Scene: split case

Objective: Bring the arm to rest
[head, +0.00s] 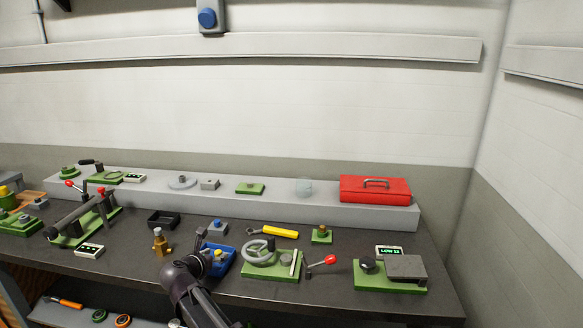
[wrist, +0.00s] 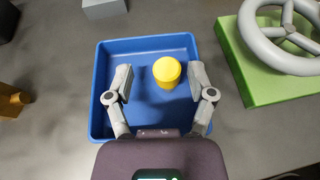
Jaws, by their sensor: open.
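My arm (head: 192,290) reaches up from the front edge of the bench. My gripper (wrist: 160,80) is open over a blue tray (wrist: 112,52), its two fingers spread apart. A yellow cylinder (wrist: 167,71) stands in the tray between the fingers, with a gap on each side, and nothing is gripped. The blue tray (head: 230,262) also shows in the head view, partly hidden by my arm.
A red toolbox (head: 375,190) sits on the raised shelf.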

